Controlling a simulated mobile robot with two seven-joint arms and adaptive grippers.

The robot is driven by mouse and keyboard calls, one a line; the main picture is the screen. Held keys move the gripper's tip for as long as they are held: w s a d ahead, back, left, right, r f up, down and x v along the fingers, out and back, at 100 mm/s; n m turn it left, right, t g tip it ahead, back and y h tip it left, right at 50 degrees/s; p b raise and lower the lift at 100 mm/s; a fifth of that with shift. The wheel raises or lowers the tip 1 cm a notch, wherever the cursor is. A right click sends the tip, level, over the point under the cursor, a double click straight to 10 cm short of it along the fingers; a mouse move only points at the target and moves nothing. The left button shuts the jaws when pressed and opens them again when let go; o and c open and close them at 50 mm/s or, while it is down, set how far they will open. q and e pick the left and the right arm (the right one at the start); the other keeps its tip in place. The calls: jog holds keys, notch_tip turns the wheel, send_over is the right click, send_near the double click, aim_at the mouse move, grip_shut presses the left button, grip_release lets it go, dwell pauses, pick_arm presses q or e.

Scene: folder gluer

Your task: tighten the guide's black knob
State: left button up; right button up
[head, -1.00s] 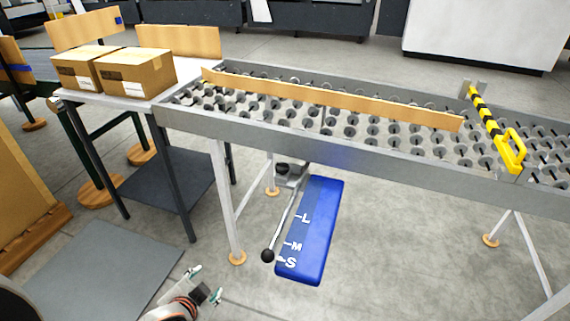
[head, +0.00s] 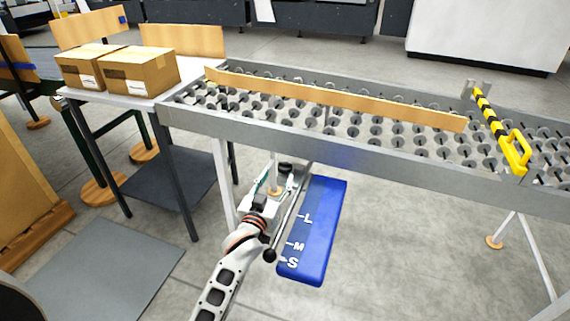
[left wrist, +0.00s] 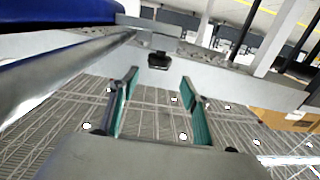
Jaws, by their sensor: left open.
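The small black knob (head: 285,168) sits on the grey bracket under the conveyor's front rail. In the left wrist view the black knob (left wrist: 158,61) hangs from a grey beam, ahead of my fingertips and roughly centred between them. My left gripper (head: 275,183) is just below and beside the knob in the head view. Its two teal-padded fingers (left wrist: 160,98) are open, with nothing between them. My right gripper is not in view.
A lever with a black ball end (head: 269,256) slants down close to my left arm. A blue board (head: 315,235) marked L, M, S hangs beside it. The conveyor rail (head: 400,163) is above. Two cartons (head: 138,70) stand on the left table.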

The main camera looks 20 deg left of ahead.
aim_at(285, 164)
pick_arm(q)
jog(key=w+b, duration=0.1)
jog(key=w, duration=0.6)
jog(key=shift+d, duration=0.15)
jog(key=shift+w+r, duration=0.15)
jog(key=shift+w, duration=0.45)
jog(key=c, duration=1.1)
